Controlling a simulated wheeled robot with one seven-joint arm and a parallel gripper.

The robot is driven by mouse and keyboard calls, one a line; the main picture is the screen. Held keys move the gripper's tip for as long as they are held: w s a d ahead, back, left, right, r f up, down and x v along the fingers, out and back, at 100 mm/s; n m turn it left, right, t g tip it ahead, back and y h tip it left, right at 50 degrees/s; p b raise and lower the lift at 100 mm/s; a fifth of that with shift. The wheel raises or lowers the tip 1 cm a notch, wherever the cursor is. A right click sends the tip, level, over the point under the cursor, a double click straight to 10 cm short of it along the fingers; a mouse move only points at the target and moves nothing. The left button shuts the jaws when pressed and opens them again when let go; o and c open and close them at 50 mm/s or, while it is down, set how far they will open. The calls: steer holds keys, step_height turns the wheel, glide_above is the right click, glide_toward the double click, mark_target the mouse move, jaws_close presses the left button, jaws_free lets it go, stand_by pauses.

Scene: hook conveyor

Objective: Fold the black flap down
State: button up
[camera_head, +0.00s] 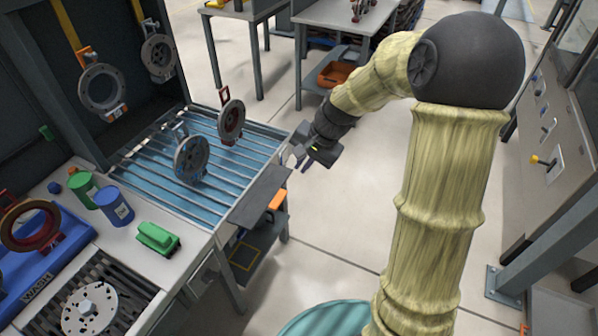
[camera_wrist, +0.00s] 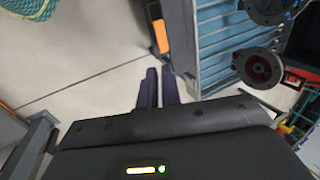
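The black flap (camera_head: 262,195) is a dark flat panel along the near right end of the blue slatted table (camera_head: 150,187). It sticks out from the table's end at about the height of the top, not hanging down. In the wrist view a dark strip (camera_wrist: 181,38) beside the blue table looks like the flap. My gripper (camera_head: 301,160) is just past the flap's far corner, apart from it as far as I can tell. In the wrist view its two purple fingers (camera_wrist: 160,86) lie side by side with only a thin sliver between them, holding nothing.
Several round flanged parts hang on hooks over the table, one (camera_head: 191,158) low above the slats. Bottles and a green brush (camera_head: 158,238) stand on the left counter. The floor right of the flap is clear.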

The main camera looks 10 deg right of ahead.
mark_target(275, 200)
steer(key=s+a+f+g+y+b, duration=0.1)
steer(key=f+b, duration=0.1)
steer(key=f, duration=0.2)
steer(key=s+f+m+g+y+b, duration=0.1)
steer(key=f+y, duration=0.1)
steer(key=f, duration=0.3)
steer(key=s+a+f+m+g+y+b, duration=0.1)
steer(key=s+f+g+y+b, duration=0.1)
steer(key=f, duration=0.3)
steer(key=shift+a+f+b, duration=0.15)
steer(key=shift+a+b, duration=0.2)
jaws_close()
step_height(275, 200, down, 7)
steer(key=s+a+m+y+b, duration=0.1)
steer(key=a+m+y+b, duration=0.15)
steer(key=y+b, duration=0.35)
steer(key=w+d+f+m+t+y+b, duration=0.2)
steer(key=d+f+m+t+y+b, duration=0.1)
steer(key=f+m+t, duration=0.3)
steer(key=w+d+f+m+t+y+b, duration=0.1)
steer(key=d+f+m+t+y+b, duration=0.2)
steer(key=f+m+t, duration=0.3)
steer(key=m+t+b, duration=0.1)
steer(key=t, duration=0.4)
steer(key=shift+w+d+m, duration=0.3)
steer(key=shift+w+m, duration=0.05)
steer(key=shift+w, duration=0.05)
